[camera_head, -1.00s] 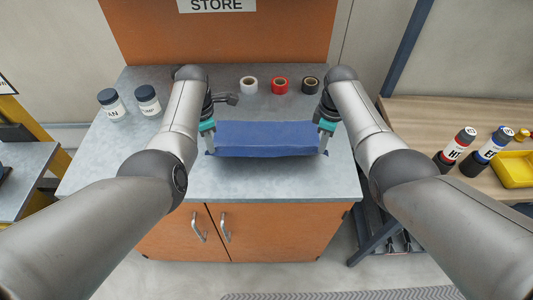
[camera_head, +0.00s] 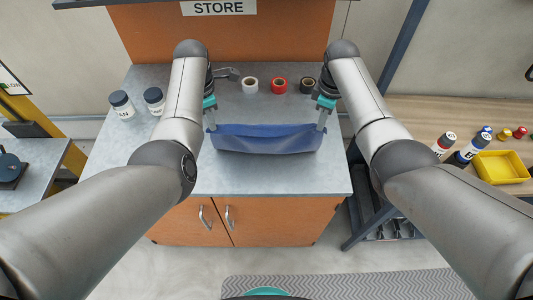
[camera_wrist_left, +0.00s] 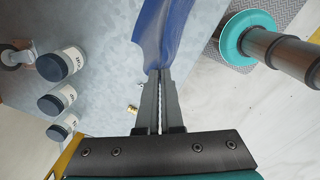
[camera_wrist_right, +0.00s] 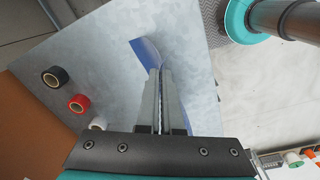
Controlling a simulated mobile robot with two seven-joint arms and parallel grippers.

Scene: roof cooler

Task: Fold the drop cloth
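The blue drop cloth (camera_head: 266,140) hangs between my two grippers over the grey worktop in the head view, its middle sagging. My left gripper (camera_head: 212,126) is shut on its left end. In the left wrist view the fingers (camera_wrist_left: 159,78) close on the cloth (camera_wrist_left: 163,35), which runs away from the tips. My right gripper (camera_head: 321,125) is shut on its right end. In the right wrist view the fingers (camera_wrist_right: 161,75) meet at the cloth's corner (camera_wrist_right: 147,52). Whether the cloth's lower edge touches the worktop is hard to tell.
The grey worktop (camera_head: 270,180) is clear in front. White, red and black tape rolls (camera_head: 279,86) stand behind the cloth. Dark-lidded jars (camera_head: 122,105) stand at the left. A side bench at right holds bottles and a yellow tray (camera_head: 502,167).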

